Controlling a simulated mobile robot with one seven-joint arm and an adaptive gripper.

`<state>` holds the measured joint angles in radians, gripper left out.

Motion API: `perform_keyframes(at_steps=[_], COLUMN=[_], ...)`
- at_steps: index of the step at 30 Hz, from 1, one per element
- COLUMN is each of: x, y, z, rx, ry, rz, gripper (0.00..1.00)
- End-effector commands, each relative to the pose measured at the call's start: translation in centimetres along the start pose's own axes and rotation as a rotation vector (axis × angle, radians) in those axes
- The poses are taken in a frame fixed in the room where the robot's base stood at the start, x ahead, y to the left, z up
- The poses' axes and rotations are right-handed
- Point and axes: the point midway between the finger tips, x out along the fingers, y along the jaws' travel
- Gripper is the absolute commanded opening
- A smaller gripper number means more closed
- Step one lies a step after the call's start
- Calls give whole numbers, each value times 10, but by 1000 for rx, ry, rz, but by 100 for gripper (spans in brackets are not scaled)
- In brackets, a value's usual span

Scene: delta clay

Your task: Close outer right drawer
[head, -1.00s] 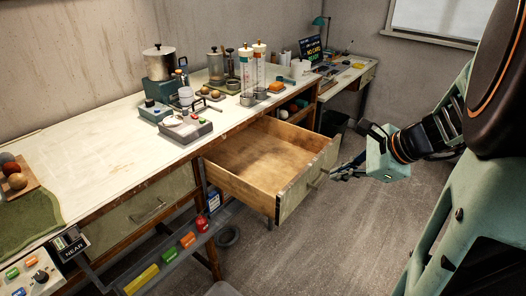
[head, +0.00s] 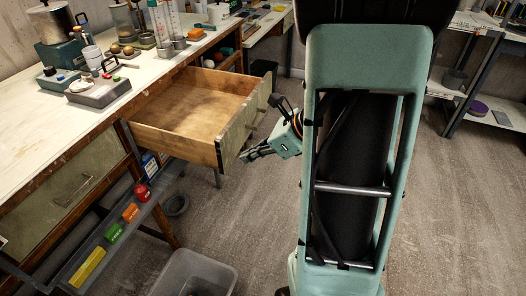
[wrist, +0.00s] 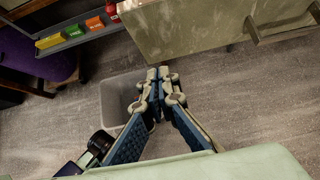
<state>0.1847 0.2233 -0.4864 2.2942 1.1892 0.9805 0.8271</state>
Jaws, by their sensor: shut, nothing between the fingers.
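The right drawer (head: 200,98) of the long bench is pulled far out, and its empty wooden inside shows. Its worn greenish front (head: 240,128) faces my arm. In the wrist view the drawer front (wrist: 195,28) fills the upper right, with its bar handle (wrist: 254,32) at the far right. My gripper (head: 244,158) is beside the drawer front, toward its near end. In the wrist view my gripper (wrist: 158,76) is shut and empty, its fingertips close to the front's lower left edge. I cannot tell whether they touch it.
A grey bin (head: 195,274) stands on the floor below the near side of the drawer. A rail with coloured blocks (head: 112,233) runs along the bench front. A shelf rack (head: 480,95) stands at the right. The floor between is open.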

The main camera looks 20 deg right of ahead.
Motion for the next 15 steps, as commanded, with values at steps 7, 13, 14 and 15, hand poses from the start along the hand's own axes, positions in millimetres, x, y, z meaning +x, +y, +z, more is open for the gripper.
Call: perform_keyframes(at_steps=[7, 13, 14, 15], x=[25, 29, 29, 29], y=[0, 0, 0, 0], z=[23, 29, 29, 29], rx=[-4, -2, -2, -1], ry=[1, 0, 0, 0], rz=[1, -1, -1, -1], gripper=[0, 0, 0, 0])
